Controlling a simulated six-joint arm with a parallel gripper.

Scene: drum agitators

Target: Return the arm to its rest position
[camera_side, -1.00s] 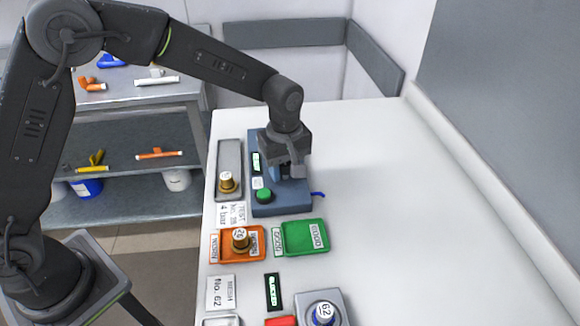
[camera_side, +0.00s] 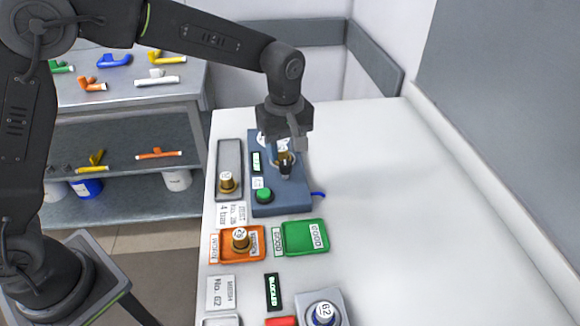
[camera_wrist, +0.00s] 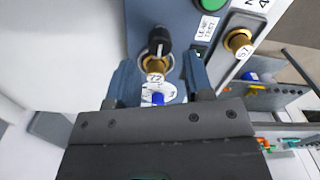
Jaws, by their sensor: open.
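My gripper (camera_side: 284,128) is above the back of the blue-grey test station (camera_side: 262,207) on the white table. In the wrist view my open gripper (camera_wrist: 158,72) has one finger on each side of a brass piece marked 72 (camera_wrist: 155,66), with a gap on both sides. That piece sits in the station's round seat, with a black lever or knob (camera_wrist: 159,41) by it. A white and blue round part (camera_wrist: 158,94) shows nearer the palm. In the side view the brass piece (camera_side: 283,160) is seen just below my gripper.
A grey tray holds a brass piece (camera_side: 228,183) left of the station. In front are the station's green button (camera_side: 264,195), an orange tray (camera_side: 262,255) with a brass piece, a green tray (camera_side: 292,250) and a labelled block (camera_side: 322,313). The table's right side is clear.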

